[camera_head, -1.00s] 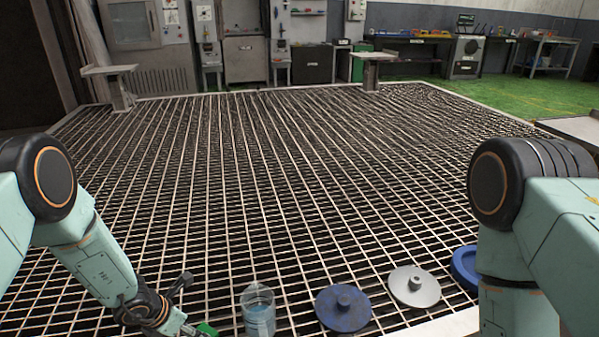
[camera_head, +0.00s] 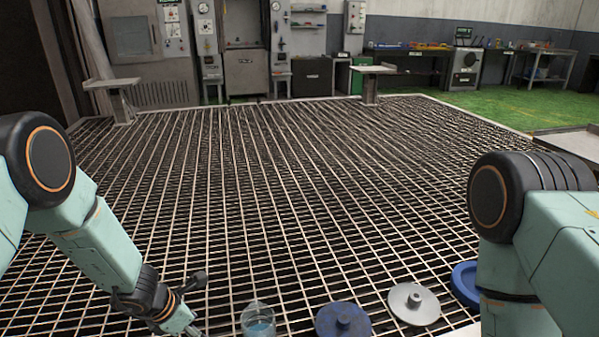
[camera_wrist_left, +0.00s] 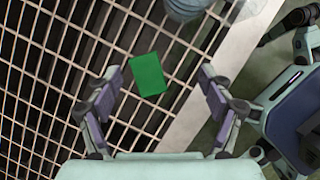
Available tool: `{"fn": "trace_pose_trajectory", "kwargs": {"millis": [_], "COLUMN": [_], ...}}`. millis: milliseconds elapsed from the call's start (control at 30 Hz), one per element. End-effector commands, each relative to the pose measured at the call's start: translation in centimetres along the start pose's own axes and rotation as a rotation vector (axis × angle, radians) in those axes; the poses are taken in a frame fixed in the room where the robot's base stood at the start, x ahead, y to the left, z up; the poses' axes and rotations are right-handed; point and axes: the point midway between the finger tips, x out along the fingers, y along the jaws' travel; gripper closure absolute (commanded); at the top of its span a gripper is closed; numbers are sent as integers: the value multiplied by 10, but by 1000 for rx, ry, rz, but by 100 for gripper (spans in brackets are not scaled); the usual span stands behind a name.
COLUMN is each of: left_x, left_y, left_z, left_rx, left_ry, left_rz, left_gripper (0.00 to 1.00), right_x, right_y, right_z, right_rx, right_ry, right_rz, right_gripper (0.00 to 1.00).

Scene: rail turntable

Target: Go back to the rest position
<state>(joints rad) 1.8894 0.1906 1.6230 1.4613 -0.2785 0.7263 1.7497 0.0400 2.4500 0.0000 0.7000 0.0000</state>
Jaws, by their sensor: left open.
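My left gripper (camera_head: 192,331) is at the bottom edge of the head view, its tips mostly cut off. In the left wrist view, its two fingers (camera_wrist_left: 161,82) are spread wide and hold nothing. A green block (camera_wrist_left: 147,74) shows between and beyond the fingers, over the metal grating (camera_wrist_left: 60,60); I cannot tell its exact height. My right arm comes in from the right of the head view, bent downward, and its gripper is out of the picture.
Along the near edge stand a clear beaker (camera_head: 258,322) with blue liquid, a dark blue knobbed disc (camera_head: 342,321), a grey knobbed disc (camera_head: 414,304) and another blue disc (camera_head: 466,284). Two pedestals (camera_head: 112,84), (camera_head: 371,71) stand at the far side. The middle grating is clear.

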Motion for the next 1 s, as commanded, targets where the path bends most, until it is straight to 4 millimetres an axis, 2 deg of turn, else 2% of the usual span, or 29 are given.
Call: {"fn": "trace_pose_trajectory", "kwargs": {"millis": [267,533,800,1000], "left_x": [-3,-10,-26,-46], "left_y": [-18,-43,-80,-108], "left_z": [17,34,49,52], "left_rx": [154,364,678,952], "left_ry": [0,2,0,1], "left_rz": [-65,-154,-286,-402], "left_gripper": [20,20,20,20], "right_x": [1,2,6,10], "right_y": [0,0,0,0], "right_z": [0,0,0,0], "right_rx": [0,0,0,0], "right_ry": [0,0,0,0], "right_rz": [0,0,0,0], "right_gripper": [60,60,60,60]}}
